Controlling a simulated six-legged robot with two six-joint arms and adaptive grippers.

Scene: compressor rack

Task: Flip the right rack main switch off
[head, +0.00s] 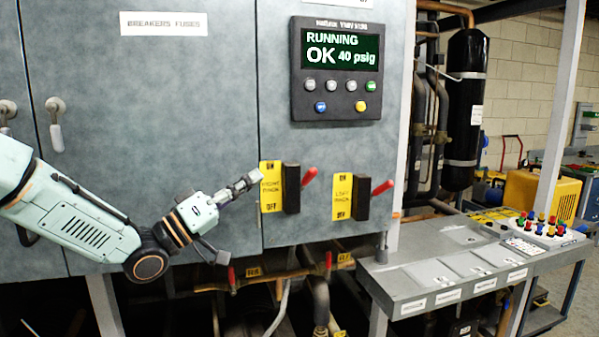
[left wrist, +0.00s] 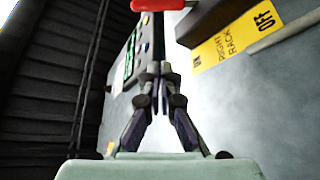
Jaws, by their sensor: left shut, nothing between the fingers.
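The right rack main switch (head: 291,188) is a black block with a red handle (head: 309,176) sticking out and tilted upward, towards the ON end. Its yellow label (head: 271,187) has ON at the top and OFF at the bottom. My left gripper (head: 257,177) is shut and empty, just left of the label; I cannot tell whether it touches the panel. In the left wrist view its fingertips (left wrist: 160,75) are together, with the red handle (left wrist: 158,4) at the top edge, apart from them, and the yellow label (left wrist: 238,38) at upper right. My right gripper is not in view.
The left rack switch (head: 361,198), also with a raised red handle, is close on the right. A display panel (head: 337,70) reading RUNNING OK 40 psig is above. A grey console (head: 465,262) juts out at lower right, and pipes run below the cabinet.

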